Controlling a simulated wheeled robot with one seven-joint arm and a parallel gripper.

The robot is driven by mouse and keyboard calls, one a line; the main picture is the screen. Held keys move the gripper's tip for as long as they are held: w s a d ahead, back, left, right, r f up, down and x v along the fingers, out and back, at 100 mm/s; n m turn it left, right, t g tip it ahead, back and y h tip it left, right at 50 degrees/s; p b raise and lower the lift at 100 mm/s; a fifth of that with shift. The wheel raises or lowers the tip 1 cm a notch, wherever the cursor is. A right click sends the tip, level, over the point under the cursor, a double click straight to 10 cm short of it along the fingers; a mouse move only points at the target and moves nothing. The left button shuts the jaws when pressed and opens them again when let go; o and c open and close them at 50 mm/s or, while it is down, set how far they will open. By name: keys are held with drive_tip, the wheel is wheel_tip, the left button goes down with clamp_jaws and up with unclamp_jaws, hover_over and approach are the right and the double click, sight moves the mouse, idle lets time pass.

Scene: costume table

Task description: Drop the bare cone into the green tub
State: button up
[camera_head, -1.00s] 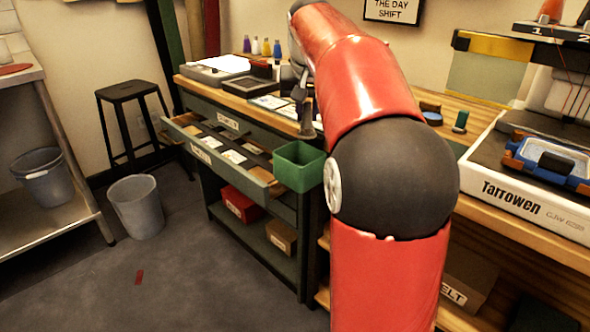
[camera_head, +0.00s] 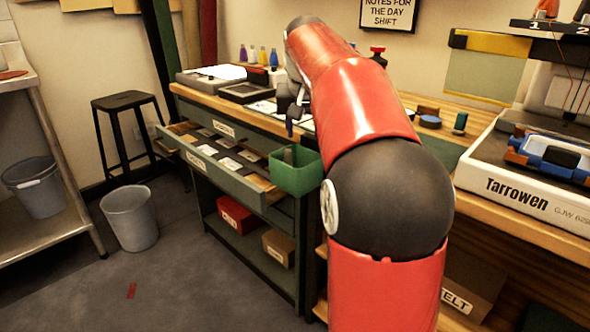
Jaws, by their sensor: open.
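The green tub (camera_head: 297,178) hangs at the right front corner of the workbench, beside the open drawer. A grey upright piece, seemingly the bare cone (camera_head: 288,156), stands inside the tub with its top showing near the rim; its lower part is hidden by the tub's wall. My gripper (camera_head: 290,127) is above and slightly behind the tub, apart from the grey piece. It is open, with its fingers pointing down and nothing seen between them; my arm covers part of the view on its right.
The open drawer (camera_head: 225,165) with labelled compartments juts out left of the tub. Small coloured bottles (camera_head: 263,56) stand at the back of the bench. A framed sign (camera_head: 388,14) hangs on the wall. A grey bin (camera_head: 131,218) and a black stool (camera_head: 122,105) stand on the floor.

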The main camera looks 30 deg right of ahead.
drive_tip(key=p+v, duration=0.1)
drive_tip(key=v, duration=0.6)
drive_tip(key=shift+r+p, duration=0.35)
drive_tip(key=shift+r, duration=0.05)
drive_tip(key=shift+s, duration=0.1)
drive_tip(key=s+a+f+n, duration=0.1)
drive_tip(key=s+a+f, duration=0.4)
drive_tip(key=s+f, duration=0.2)
drive_tip(key=s+a+f+n+t+y, duration=0.1)
drive_tip(key=s+a+f+n, duration=0.1)
drive_tip(key=s+a+f, duration=0.2)
drive_tip(key=s+a+f+n+y, duration=0.1)
drive_tip(key=s+a+f, duration=0.4)
drive_tip(key=s+f, duration=0.6)
drive_tip(key=s+n, duration=0.1)
drive_tip(key=s, duration=0.1)
drive_tip(key=shift+s+a, duration=0.35)
